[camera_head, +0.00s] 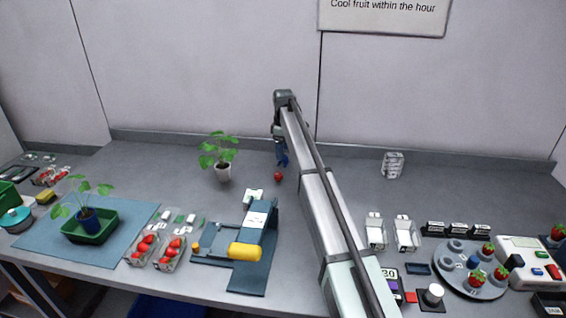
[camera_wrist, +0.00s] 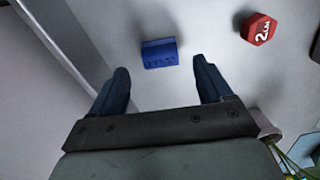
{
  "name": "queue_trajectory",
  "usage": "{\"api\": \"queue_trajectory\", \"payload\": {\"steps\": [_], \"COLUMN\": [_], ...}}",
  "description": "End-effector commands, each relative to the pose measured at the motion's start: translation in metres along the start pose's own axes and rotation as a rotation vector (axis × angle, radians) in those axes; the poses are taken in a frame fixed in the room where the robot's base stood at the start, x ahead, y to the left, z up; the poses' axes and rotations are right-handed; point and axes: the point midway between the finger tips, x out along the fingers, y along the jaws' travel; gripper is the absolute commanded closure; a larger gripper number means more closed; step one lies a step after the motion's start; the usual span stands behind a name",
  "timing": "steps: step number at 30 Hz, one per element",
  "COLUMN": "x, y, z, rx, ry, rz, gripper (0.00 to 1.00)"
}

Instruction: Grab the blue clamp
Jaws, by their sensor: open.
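A small bright blue block with lettering on its face, which I take for the blue clamp (camera_wrist: 160,53), lies on the grey bench in the wrist view. My gripper (camera_wrist: 161,70) is open, with its two dark blue fingers apart. The blue piece shows between and just beyond the fingertips, and nothing is held. In the head view my gripper (camera_head: 282,160) points down at the back of the bench. I cannot pick out the blue piece apart from the fingers there.
A red faceted piece (camera_wrist: 258,28) with white marking lies right of the blue one; it also shows in the head view (camera_head: 278,177). A potted plant (camera_head: 223,172) stands to the left. The back wall (camera_head: 200,80) is close behind.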

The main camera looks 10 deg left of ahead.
Motion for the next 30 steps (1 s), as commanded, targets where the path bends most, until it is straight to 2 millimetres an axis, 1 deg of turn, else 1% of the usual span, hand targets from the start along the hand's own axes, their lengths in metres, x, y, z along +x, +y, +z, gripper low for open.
{"api": "queue_trajectory", "payload": {"steps": [3,7,10,15,30], "x": [0.018,0.032,0.036,0.036,0.036], "y": [-0.002,-0.002,-0.001,-0.001,-0.001], "z": [-0.001,-0.001,-0.001,-0.001,-0.001], "rx": [0.000,0.000,0.000,0.000,0.000], "ry": [-0.001,0.000,0.000,0.000,0.000], "rz": [-0.001,-0.001,0.000,0.000,0.000], "gripper": [0.21,0.21,0.21,0.21,0.69]}}
